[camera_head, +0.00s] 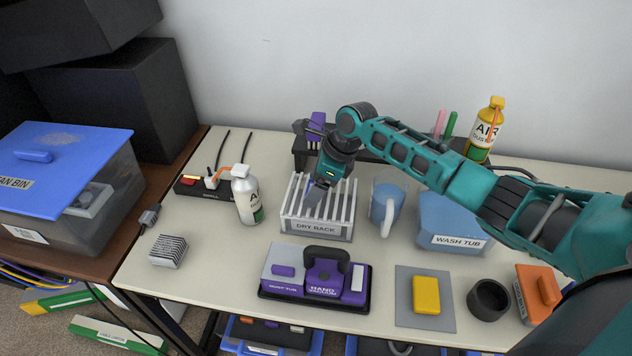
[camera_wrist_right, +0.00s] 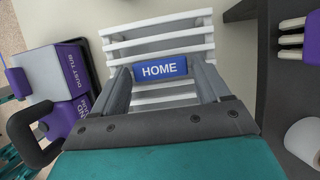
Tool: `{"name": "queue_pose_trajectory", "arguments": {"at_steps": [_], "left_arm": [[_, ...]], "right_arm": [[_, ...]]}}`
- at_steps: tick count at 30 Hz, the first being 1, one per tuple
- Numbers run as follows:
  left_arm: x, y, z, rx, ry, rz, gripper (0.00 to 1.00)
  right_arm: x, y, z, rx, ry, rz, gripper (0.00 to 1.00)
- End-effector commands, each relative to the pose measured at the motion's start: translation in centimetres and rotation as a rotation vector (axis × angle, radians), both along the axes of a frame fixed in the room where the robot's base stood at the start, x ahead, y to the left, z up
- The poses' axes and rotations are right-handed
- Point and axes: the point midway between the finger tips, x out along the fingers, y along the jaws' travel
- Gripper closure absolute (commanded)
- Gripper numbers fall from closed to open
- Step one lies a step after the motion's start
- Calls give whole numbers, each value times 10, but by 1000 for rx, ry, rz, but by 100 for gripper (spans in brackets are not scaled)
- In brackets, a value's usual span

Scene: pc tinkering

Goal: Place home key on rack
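The home key, a blue keycap marked HOME (camera_wrist_right: 161,70), sits between the fingertips of my right gripper (camera_wrist_right: 162,76), whose fingers meet its two short ends. In the head view my right gripper (camera_head: 318,190) points down into the white dry rack (camera_head: 318,231), and only a little blue shows by the fingertips. The rack's white slats (camera_wrist_right: 155,27) lie behind the key in the wrist view. I cannot tell whether the key touches the slats. My left gripper is not in view.
A blue mug (camera_head: 386,205) and the wash tub (camera_head: 452,222) stand right of the rack. A grey shelf (camera_head: 300,150) is behind.

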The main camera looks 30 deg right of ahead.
Motion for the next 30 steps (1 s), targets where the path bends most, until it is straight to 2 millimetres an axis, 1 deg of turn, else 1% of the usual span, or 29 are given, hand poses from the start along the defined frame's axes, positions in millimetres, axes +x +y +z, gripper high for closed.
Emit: {"name": "queue_pose_trajectory", "arguments": {"at_steps": [1,4,11,14,17,24,27,30], "left_arm": [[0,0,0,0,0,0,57],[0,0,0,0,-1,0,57],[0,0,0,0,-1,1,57],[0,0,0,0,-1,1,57],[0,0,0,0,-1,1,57],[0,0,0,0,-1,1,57],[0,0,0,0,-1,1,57],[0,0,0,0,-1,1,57]], "right_arm": [[0,0,0,0,0,0,19],[0,0,0,0,0,0,10],[0,0,1,-1,-1,0,10],[0,-1,6,-1,-2,0,10],[-3,-6,19,0,-4,0,10],[-16,-22,66,-2,-4,-1,10],[-20,-29,85,-1,-3,0,10],[-24,-33,99,-1,-2,0,10]]}}
